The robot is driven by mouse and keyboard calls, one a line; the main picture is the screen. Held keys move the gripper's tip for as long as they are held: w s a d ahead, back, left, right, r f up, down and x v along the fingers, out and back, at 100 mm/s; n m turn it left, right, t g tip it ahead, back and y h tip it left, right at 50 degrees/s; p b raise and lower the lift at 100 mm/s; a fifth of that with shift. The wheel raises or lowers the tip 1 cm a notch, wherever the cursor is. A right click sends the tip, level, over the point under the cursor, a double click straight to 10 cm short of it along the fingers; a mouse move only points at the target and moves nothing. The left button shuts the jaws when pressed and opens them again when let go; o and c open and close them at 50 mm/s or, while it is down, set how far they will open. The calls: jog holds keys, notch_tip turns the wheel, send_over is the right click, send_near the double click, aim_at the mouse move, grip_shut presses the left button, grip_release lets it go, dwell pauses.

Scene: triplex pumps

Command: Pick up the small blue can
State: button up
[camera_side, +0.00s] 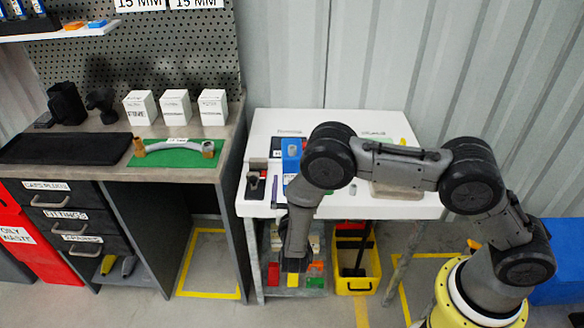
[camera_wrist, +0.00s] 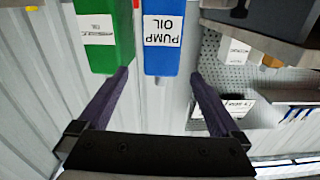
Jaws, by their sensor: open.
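The small blue can (camera_wrist: 165,58), labelled PUMP OIL, appears upside down in the wrist view, between the lines of my two fingers. A blue shape that looks like it (camera_side: 291,157) stands on the white table (camera_side: 390,208) in the side view, partly covered by my arm. My gripper (camera_wrist: 160,74) is open, with dark purple fingers spread wider than the can and nothing held. The can appears beyond the fingertips, but the exact gap is unclear.
A green can (camera_wrist: 104,45) stands close beside the blue can, near the left finger in the wrist view. A grey workbench (camera_side: 185,178) with white boxes is left of the table. A yellow bin (camera_side: 357,284) sits below. The corrugated wall is behind.

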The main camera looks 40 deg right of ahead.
aim_at(292, 175)
jog(key=shift+n+t+y, duration=0.3)
jog(key=shift+n+y, duration=0.1)
jog(key=shift+n, duration=0.2)
jog(key=w+d+f, duration=0.2)
jog(key=w+d, duration=0.2)
jog(key=w, duration=0.1)
jog(key=shift+w+d+f, duration=0.1)
jog(key=shift+d+f, duration=0.05)
jog(key=shift+f, duration=0.25)
jog(key=shift+f+x, duration=0.2)
jog(key=shift+x, duration=1.15)
jog(key=shift+f+x, duration=0.15)
jog(key=shift+x, duration=1.2)
jog(key=shift+d, duration=0.15)
grip_shut()
jog(key=shift+r, duration=0.15)
